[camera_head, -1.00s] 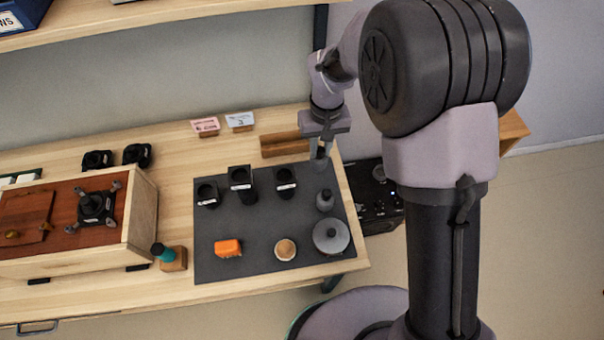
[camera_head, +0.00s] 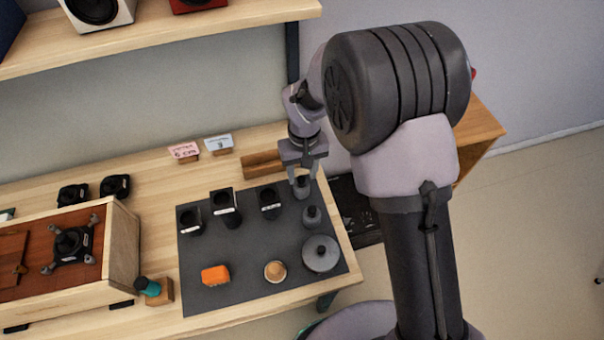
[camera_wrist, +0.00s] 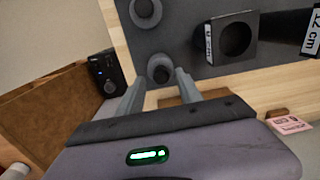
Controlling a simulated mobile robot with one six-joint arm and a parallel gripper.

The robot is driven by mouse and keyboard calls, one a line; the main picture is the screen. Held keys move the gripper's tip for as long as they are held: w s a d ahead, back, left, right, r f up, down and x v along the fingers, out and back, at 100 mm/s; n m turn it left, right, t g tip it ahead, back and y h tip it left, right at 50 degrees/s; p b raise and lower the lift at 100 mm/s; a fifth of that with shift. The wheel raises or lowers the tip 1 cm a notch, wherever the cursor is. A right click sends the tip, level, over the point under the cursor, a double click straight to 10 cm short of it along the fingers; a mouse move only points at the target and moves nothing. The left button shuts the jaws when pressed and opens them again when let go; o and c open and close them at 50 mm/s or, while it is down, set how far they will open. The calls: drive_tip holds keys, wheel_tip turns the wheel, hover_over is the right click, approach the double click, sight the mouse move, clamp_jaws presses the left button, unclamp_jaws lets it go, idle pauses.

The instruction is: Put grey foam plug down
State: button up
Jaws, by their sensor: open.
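The grey foam plug (camera_head: 302,188) stands upright at the far right corner of the dark mat (camera_head: 240,285). My gripper (camera_head: 303,176) is over it with the fingers apart on either side. In the wrist view, the plug (camera_wrist: 160,69) shows just beyond and between the spread fingertips (camera_wrist: 158,88), with a dark round top. I cannot tell whether a finger still touches it. A second similar grey plug (camera_head: 312,217) stands nearer on the mat; it also shows at the top of the wrist view (camera_wrist: 146,12).
Three black labelled holders (camera_head: 224,207) stand left of the plug. A grey disc (camera_head: 320,254), an orange block (camera_head: 215,275) and a tan round piece (camera_head: 275,271) lie nearer. A wooden block (camera_head: 262,164) is behind. The table's right edge is close.

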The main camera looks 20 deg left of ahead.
wheel_tip(320, 180, up, 11)
drive_tip(key=p, duration=0.3)
drive_tip(key=s+d+r+m+t+y, duration=0.15)
drive_tip(key=d+r+m, duration=0.25)
drive_tip(key=d+r, duration=0.8)
drive_tip(key=s+d+r+m+t, duration=0.2)
drive_tip(key=s+d, duration=0.3)
drive_tip(key=s, duration=0.3)
drive_tip(key=s+d+r+m+t, duration=0.2)
drive_tip(key=s+d+r+m, duration=0.3)
drive_tip(key=s, duration=0.3)
drive_tip(key=shift+s+d+t, duration=0.15)
drive_tip(key=shift+d+t, duration=0.2)
drive_tip(key=shift+d, duration=0.1)
